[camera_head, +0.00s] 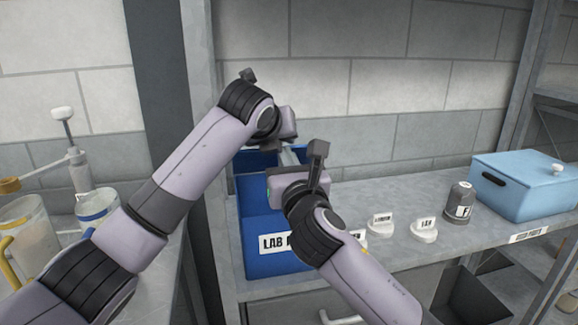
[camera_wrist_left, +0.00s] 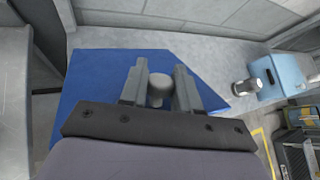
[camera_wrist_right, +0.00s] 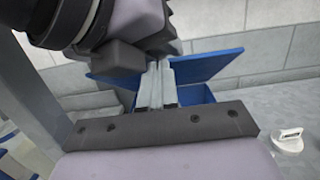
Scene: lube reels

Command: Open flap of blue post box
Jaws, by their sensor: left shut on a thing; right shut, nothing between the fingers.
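The blue post box (camera_head: 252,215) stands on the grey shelf, its white label partly covered by my right arm. Its blue flap (camera_wrist_left: 95,85) fills much of the left wrist view, with a pale grey knob (camera_wrist_left: 160,88) on it. My left gripper (camera_wrist_left: 160,92) is shut on this knob. In the right wrist view the flap (camera_wrist_right: 210,63) looks tilted, with blue box walls (camera_wrist_right: 196,95) below it. My right gripper (camera_head: 318,150) is shut and empty in front of the box top. It also shows in the right wrist view (camera_wrist_right: 158,84), close to my left gripper.
Right of the box are white labelled lids (camera_head: 424,230), a dark grey canister (camera_head: 460,200) and a light blue lidded box (camera_head: 525,185). Glass jars (camera_head: 35,235) stand on a counter at the left. A grey post (camera_head: 203,100) rises beside the box.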

